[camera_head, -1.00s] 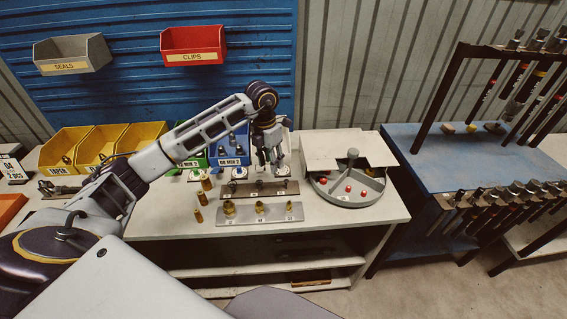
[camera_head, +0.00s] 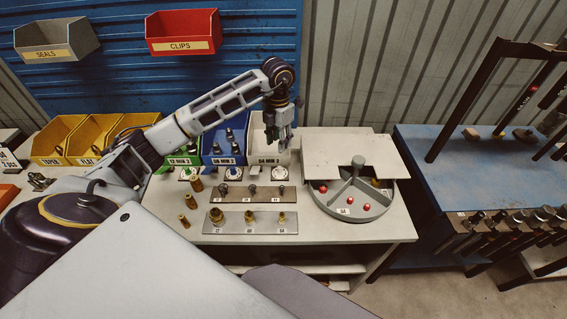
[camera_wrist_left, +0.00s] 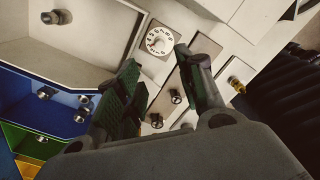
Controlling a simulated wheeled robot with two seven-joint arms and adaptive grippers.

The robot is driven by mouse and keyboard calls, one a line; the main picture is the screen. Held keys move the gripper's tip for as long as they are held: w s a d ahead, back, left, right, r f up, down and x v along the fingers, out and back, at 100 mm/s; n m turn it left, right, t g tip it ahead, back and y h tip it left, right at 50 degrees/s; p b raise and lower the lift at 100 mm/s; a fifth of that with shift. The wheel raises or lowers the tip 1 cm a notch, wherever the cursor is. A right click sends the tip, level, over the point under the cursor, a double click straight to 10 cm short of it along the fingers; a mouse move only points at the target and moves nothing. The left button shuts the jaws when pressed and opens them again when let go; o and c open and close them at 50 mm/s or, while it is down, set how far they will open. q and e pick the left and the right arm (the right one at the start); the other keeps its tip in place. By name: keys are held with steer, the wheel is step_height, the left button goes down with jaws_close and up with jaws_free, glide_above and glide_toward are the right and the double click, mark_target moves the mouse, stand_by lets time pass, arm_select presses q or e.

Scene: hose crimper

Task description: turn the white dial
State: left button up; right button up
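The white dial (camera_head: 279,173) is a small round dial on a pale square plate, at the front of the white bin on the bench. In the left wrist view the dial (camera_wrist_left: 160,39) shows dark marks around its face and a small reddish mark. My left gripper (camera_head: 278,146) hangs above and just behind the dial, over the front of the white bin. In the left wrist view its two dark green fingers (camera_wrist_left: 157,60) are spread apart with nothing between them, and the dial lies beyond their tips, apart from them. My right gripper is not in view.
Blue (camera_head: 233,173) and green (camera_head: 187,174) bin dials sit to the left. A round divided tray (camera_head: 350,215) with red balls stands to the right, partly under a pale cover (camera_head: 335,160). The white bin's walls (camera_head: 257,135) are close to the gripper.

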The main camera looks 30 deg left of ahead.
mark_target(279, 168)
arm_select(q)
steer(key=shift+s+r, duration=0.1)
stand_by(0.4)
steer(key=shift+f+p, duration=1.15)
steer(key=shift+f, duration=5.8)
jaws_close()
